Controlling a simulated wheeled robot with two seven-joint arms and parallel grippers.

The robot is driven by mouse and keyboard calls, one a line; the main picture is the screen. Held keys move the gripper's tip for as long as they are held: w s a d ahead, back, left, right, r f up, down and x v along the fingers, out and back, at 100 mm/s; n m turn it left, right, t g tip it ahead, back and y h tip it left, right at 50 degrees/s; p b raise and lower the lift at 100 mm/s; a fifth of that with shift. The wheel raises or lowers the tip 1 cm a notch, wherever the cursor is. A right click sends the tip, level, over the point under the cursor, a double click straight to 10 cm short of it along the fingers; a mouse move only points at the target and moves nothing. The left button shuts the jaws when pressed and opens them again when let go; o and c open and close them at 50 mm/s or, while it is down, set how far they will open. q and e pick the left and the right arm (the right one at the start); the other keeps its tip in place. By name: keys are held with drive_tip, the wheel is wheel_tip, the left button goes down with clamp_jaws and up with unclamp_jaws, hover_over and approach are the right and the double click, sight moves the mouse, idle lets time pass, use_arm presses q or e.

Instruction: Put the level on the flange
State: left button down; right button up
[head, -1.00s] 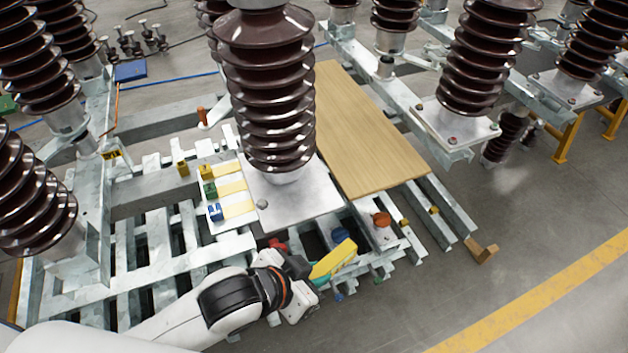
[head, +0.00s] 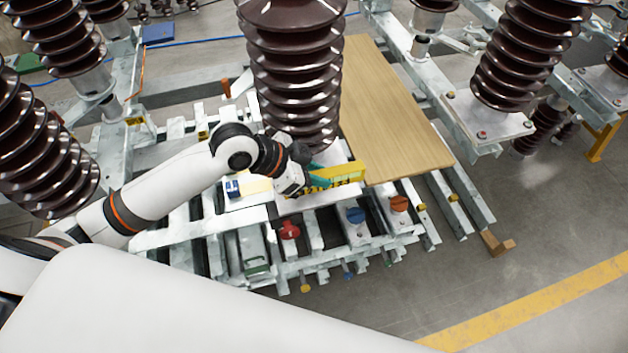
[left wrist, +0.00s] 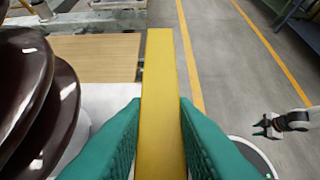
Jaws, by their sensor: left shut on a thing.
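The yellow level (head: 345,172) is held by my left gripper (head: 318,178), whose teal fingers (left wrist: 158,135) are shut on its sides. In the left wrist view the level (left wrist: 160,90) runs lengthwise away between the fingers. The flange is the pale metal plate (head: 333,153) at the foot of the big brown ribbed insulator (head: 297,80). The level is over or at the plate's front part; I cannot tell whether they touch. My gripper and arm hide part of the plate. My right gripper (left wrist: 261,127) shows small at the right of the left wrist view, its fingers apart and empty.
A wooden board (head: 390,110) lies right of the insulator. Red (head: 289,229), blue (head: 355,215) and orange (head: 399,203) knobs sit on the steel frame in front. Other brown insulators stand at left and right.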

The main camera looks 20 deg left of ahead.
use_arm(q)
drive_tip(key=shift+w+a+f, duration=0.25)
drive_tip(key=shift+w+f, duration=0.1)
drive_tip(key=shift+f, duration=0.3)
drive_tip(key=shift+w+a+f, duration=0.2)
drive_tip(key=shift+w+f, duration=0.15)
drive_tip(key=shift+f, duration=0.25)
drive_tip(key=shift+f+p, duration=0.35)
drive_tip(key=shift+f, duration=0.25)
wheel_tip(320, 180, down, 3)
drive_tip(key=shift+r, duration=0.2)
drive_tip(key=shift+w+f+p, duration=0.1)
drive_tip(key=shift+f+p, duration=0.1)
drive_tip(key=shift+p, duration=0.35)
drive_tip(key=shift+a+f, duration=0.1)
drive_tip(key=shift+f, duration=0.1)
use_arm(e)
drive_tip(key=shift+s+r, duration=0.7)
drive_tip(key=shift+r, duration=0.2)
use_arm(q)
drive_tip(key=c, duration=1.2)
unclamp_jaws()
use_arm(e)
drive_tip(key=shift+w, duration=0.1)
